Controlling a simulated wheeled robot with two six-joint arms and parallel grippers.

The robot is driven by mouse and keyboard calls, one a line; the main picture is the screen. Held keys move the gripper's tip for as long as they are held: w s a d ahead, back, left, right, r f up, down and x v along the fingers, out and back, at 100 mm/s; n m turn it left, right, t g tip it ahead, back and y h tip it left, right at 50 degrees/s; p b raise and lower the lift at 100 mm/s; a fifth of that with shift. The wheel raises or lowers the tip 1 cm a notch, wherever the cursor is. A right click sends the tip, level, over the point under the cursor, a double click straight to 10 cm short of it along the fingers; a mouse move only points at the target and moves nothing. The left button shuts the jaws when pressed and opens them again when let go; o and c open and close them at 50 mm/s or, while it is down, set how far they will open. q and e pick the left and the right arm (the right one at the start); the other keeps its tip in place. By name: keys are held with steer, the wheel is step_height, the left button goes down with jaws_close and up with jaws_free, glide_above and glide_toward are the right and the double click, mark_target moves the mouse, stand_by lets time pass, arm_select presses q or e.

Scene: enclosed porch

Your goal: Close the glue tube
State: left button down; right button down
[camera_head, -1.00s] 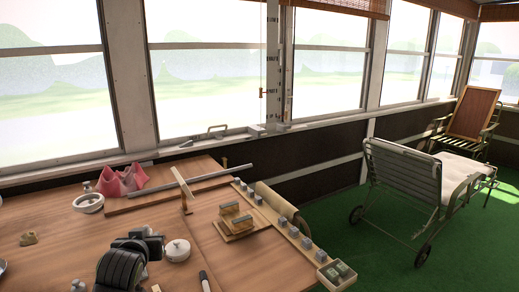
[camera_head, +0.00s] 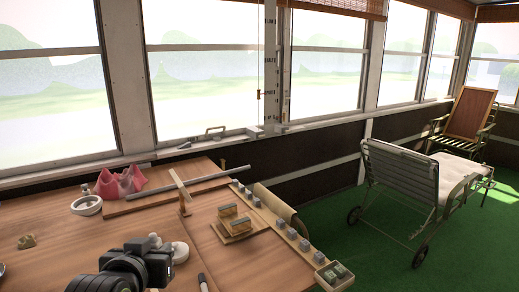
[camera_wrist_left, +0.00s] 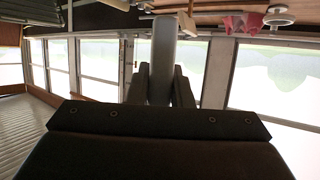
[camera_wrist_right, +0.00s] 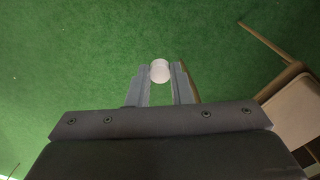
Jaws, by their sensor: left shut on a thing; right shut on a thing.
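My left gripper (camera_wrist_left: 160,70) is shut on a grey cylinder, seemingly the glue tube (camera_wrist_left: 163,45), which stands out past the fingertips in the left wrist view. My right gripper (camera_wrist_right: 161,80) shows only in the right wrist view. It is shut on a small white round piece, seemingly the cap (camera_wrist_right: 160,70), over green floor. The tube's opening cannot be made out.
A tool rack (camera_head: 290,236) lines the right edge. A lounge chair (camera_head: 405,180) stands on the green floor beyond.

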arm_select(q)
steer(key=shift+f, duration=0.15)
steer(key=s+d+f+m+g+h, duration=0.3)
steer(key=d+f+m+g+h, duration=0.3)
steer(key=f, duration=0.4)
steer(key=s+d+f+m+g+h, duration=0.4)
steer(key=d+f+m+g+h, duration=0.2)
steer(key=m, duration=0.5)
steer(key=shift+d+f+g+h, duration=0.3)
steer(key=shift+d+f+h, duration=0.5)
steer(key=shift+d+f, duration=0.85)
steer(key=shift+a+f, duration=0.2)
steer(key=shift+a, duration=0.15)
